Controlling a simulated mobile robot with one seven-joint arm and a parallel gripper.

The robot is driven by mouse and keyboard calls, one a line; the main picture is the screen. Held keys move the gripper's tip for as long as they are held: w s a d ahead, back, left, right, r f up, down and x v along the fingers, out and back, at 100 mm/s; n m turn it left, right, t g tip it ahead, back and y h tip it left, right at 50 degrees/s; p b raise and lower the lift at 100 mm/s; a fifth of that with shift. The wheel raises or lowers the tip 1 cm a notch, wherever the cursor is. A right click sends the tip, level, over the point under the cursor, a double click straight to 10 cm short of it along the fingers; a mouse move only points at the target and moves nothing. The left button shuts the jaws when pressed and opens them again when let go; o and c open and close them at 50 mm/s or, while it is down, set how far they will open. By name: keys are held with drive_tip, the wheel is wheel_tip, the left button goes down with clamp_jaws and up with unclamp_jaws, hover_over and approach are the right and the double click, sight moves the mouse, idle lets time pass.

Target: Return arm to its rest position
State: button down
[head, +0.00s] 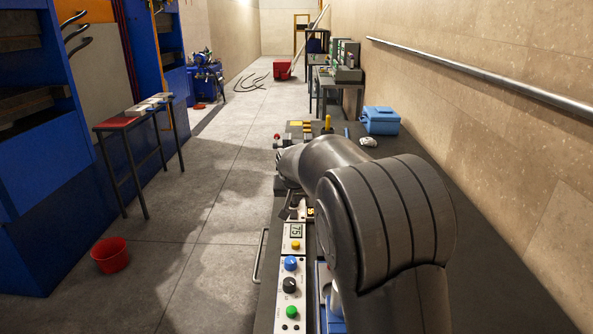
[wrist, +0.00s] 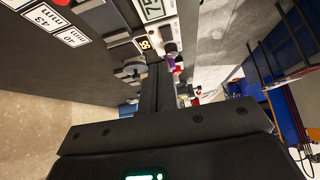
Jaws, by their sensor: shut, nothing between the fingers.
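My arm (head: 390,215) fills the right centre of the head view, bent over the dark bench and reaching forward and left. My gripper's fingers are not clearly visible there, behind the arm links. In the wrist view my gripper (wrist: 165,72) points away from the camera, with its fingers together and nothing held. It is above the bench edge, near a control panel (wrist: 152,12) with a numeric display and knobs.
A control box (head: 291,270) with blue, black and green knobs is on the bench beside my arm. A blue case (head: 380,121) stands further back by the wall. A red bucket (head: 110,255) is on the floor left. The aisle floor is mostly clear.

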drive_tip(key=s+d+r, duration=0.4)
drive_tip(key=s+d, duration=0.2)
drive_tip(key=s, duration=0.4)
drive_tip(key=s+d+r, duration=0.4)
drive_tip(key=s+d, duration=0.2)
drive_tip(key=s, duration=0.3)
drive_tip(key=s+d+f, duration=0.2)
drive_tip(key=s, duration=0.9)
drive_tip(key=s+d+f+g, duration=0.1)
drive_tip(key=s+d+f, duration=0.1)
drive_tip(key=s, duration=1)
drive_tip(key=shift+d, duration=0.45)
drive_tip(key=shift+f, duration=0.1)
